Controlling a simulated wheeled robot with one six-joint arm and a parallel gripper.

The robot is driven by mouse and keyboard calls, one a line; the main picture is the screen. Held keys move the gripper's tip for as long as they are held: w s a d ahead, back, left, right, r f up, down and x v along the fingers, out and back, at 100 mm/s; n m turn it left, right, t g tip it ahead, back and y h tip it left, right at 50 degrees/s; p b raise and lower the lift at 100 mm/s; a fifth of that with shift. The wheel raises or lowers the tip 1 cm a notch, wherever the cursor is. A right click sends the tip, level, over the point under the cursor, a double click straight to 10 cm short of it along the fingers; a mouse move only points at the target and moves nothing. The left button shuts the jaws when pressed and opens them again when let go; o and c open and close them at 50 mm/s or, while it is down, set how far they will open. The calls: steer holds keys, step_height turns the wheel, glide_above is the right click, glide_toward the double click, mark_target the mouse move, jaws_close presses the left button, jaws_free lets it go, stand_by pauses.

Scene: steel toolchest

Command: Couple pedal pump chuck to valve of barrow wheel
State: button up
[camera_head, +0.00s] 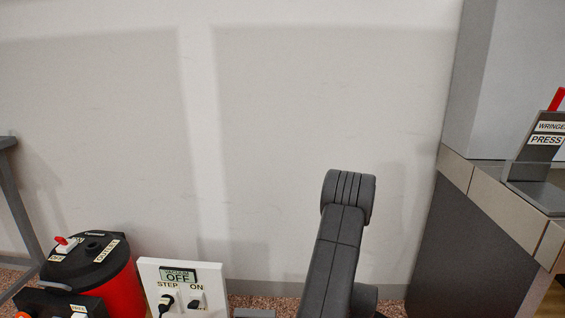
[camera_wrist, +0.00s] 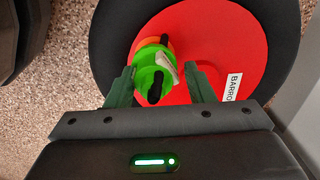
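The barrow wheel (camera_wrist: 222,40) shows in the wrist view as a red disc with a black tyre (camera_wrist: 285,52) and a label reading "BARRO". A bright green fitting (camera_wrist: 147,58) with a black slot-like part and a pale lever (camera_wrist: 167,67) stands in front of the red disc, left of its middle; it looks like the pump chuck. An orange part shows behind it; I cannot tell whether this is the valve or whether the two are joined. My gripper (camera_wrist: 160,72) has its fingers apart on either side of the green fitting, with a visible gap on the right.
In the head view, a red vacuum canister (camera_head: 108,290) and a white switch panel reading "OFF" (camera_head: 180,285) stand low left. A grey cabinet (camera_head: 425,240) with a wringer press (camera_head: 545,165) is at right. Speckled floor (camera_wrist: 85,70) lies left of the wheel.

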steer(key=shift+s+a+f, duration=0.15)
steer(key=shift+s+f, duration=0.15)
steer(key=shift+s, duration=0.25)
steer(key=shift+r, duration=0.3)
steer(key=shift+w+r+p, duration=0.15)
steer(key=shift+r+p, duration=1.35)
steer(key=shift+r, duration=0.7)
steer(key=shift+w+r+p, duration=0.1)
steer(key=shift+r+p, duration=1.35)
steer(key=shift+r, duration=0.75)
steer(key=shift+f, duration=0.1)
steer(key=shift+f+b, duration=2.85)
steer(key=shift+f, duration=1.55)
